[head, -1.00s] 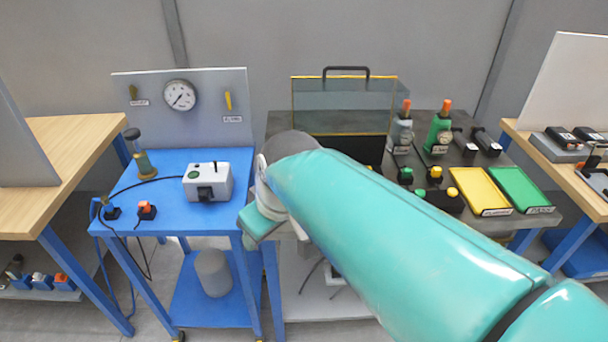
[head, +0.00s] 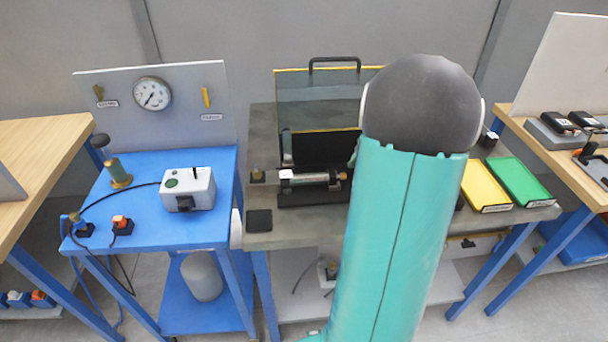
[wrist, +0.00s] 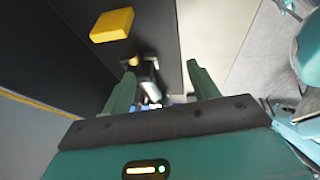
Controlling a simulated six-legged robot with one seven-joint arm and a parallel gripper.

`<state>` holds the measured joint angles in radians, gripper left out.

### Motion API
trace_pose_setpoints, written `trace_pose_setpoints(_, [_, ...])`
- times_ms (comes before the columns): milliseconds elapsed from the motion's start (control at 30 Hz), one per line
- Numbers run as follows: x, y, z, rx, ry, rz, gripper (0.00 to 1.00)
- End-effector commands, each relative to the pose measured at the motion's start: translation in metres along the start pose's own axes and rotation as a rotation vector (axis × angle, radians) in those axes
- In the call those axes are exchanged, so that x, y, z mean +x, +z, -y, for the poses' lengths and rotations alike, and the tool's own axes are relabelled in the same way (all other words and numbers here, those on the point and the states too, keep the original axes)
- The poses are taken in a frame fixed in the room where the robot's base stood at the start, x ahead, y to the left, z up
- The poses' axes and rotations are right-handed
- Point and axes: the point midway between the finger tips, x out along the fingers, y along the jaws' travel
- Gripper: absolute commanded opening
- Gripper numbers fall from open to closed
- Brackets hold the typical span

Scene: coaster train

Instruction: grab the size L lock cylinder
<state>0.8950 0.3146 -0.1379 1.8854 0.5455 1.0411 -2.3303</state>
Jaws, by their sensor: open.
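A silver cylinder (head: 308,178) with a small white label lies horizontally in a black fixture on the grey table in the head view. The label is too small to read, so I cannot tell its size. My gripper (wrist: 163,78) is open, with its two green fingers apart in the wrist view. Beyond and between the fingers is a small metallic part with a brass-coloured end (wrist: 134,60), partly hidden; I cannot tell whether it is the same cylinder. In the head view my gripper is hidden behind my arm.
A clear guard with a black handle (head: 335,62) stands behind the fixture. A yellow tray (head: 486,188) and green tray (head: 520,182) lie to the right. A blue cart (head: 140,225) with a gauge panel stands left. A yellow block (wrist: 112,24) shows in the wrist view.

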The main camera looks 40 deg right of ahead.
Motion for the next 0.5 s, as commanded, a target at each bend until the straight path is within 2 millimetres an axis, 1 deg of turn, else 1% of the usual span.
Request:
trace_pose_setpoints(400, [0.032, -0.064, -0.024, -0.006, -0.005, -0.002, 0.60])
trace_pose_setpoints(500, [0.037, -0.074, -0.029, -0.004, -0.004, -0.001, 0.60])
